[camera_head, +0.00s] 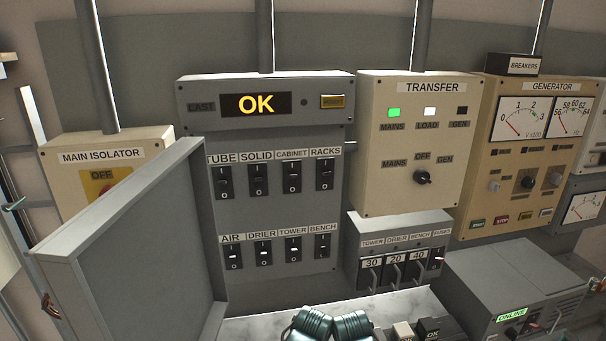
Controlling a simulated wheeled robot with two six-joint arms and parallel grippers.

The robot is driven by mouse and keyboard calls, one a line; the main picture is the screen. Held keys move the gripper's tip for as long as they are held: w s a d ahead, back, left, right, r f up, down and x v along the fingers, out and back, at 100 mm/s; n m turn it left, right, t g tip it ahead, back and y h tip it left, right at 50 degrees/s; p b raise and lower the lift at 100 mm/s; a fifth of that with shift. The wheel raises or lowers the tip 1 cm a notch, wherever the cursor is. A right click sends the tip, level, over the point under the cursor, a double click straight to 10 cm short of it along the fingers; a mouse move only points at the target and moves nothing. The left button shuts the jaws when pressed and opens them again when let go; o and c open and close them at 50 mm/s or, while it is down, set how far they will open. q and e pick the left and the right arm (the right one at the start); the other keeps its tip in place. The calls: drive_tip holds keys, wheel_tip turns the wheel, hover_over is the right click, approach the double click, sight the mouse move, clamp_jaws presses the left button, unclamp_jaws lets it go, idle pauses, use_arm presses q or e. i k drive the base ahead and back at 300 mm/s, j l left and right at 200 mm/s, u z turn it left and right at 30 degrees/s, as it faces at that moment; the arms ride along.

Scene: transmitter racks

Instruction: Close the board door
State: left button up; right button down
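The board door (145,245) is a grey flat panel with a raised rim, standing wide open at the left of the breaker board (278,215). It swings out toward me and to the left, and hides part of the main isolator box (140,140). The board shows two rows of black switches, labelled TUBE, SOLID, CABINET, RACKS above and AIR, DRIER, TOWER, BENCH below. The door's left edge is nearest to me; its right edge meets the board's left side. Neither of my grippers shows in this view.
A display unit (264,103) reading OK sits above the board. The transfer box (415,150) and fuse box (400,252) stand to its right, then the generator panel (529,150). Teal ribbed objects (330,325) and a grey ONLINE unit (525,280) stand in front, below.

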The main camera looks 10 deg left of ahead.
sight(143, 260)
drive_tip(key=k+j+z, duration=0.1)
drive_tip(key=z, duration=0.3)
drive_tip(key=k+j+z, duration=0.1)
drive_tip(key=z, duration=0.25)
drive_tip(key=k+j+z, duration=0.15)
drive_tip(key=z, duration=0.25)
drive_tip(key=k+j+z, duration=0.1)
drive_tip(key=z, duration=0.3)
drive_tip(key=k+l+z, duration=0.1)
drive_tip(key=k+z, duration=0.35)
drive_tip(key=k, duration=0.35)
drive_tip(key=k+j+u, duration=0.2)
drive_tip(key=k+u, duration=0.25)
drive_tip(key=u, duration=0.4)
drive_tip(key=k+j+u, duration=0.1)
drive_tip(key=u, duration=0.25)
drive_tip(key=j+u, duration=0.15)
drive_tip(key=u, duration=0.25)
drive_tip(key=k, duration=0.05)
